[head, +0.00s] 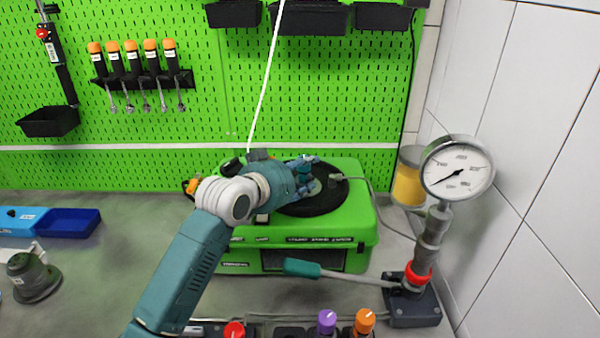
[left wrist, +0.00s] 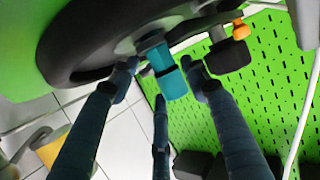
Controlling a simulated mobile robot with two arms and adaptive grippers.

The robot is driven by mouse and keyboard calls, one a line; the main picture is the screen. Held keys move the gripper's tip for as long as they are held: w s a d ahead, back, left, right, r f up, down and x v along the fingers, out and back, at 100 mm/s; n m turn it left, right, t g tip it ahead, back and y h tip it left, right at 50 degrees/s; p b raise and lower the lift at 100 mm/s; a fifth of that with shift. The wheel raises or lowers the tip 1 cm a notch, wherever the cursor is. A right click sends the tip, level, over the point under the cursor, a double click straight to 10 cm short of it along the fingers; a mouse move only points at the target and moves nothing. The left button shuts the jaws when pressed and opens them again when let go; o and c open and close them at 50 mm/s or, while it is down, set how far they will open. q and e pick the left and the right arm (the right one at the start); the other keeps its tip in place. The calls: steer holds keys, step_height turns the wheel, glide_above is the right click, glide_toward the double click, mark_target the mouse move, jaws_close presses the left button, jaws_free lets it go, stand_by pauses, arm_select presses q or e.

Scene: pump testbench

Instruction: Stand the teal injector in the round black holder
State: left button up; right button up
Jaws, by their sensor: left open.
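The teal injector (left wrist: 165,70) shows in the left wrist view between my fingertips, its far end at the metal centre of a round black disc (left wrist: 65,45). In the head view the injector (head: 304,172) is mostly hidden by my left gripper (head: 308,180). The black disc (head: 325,198) lies on top of the green box. My left gripper is open, with its fingers around the injector in the left wrist view (left wrist: 160,85); contact cannot be told. A round dark fixture (head: 33,277) stands at the left front; whether it is the holder is unclear. My right gripper is out of view.
The green box (head: 362,222) stands by the green pegboard (head: 300,95). A pressure gauge (head: 458,168) on a pump with a teal-handled lever (head: 302,268) stands at the right. Blue trays (head: 68,222) lie at the left. The bench (head: 120,235) is mostly clear there.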

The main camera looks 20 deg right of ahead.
arm_select(q)
steer(key=shift+r, duration=0.4)
steer(key=b+v, duration=0.2)
steer(key=v, duration=1)
steer(key=shift+f, duration=0.1)
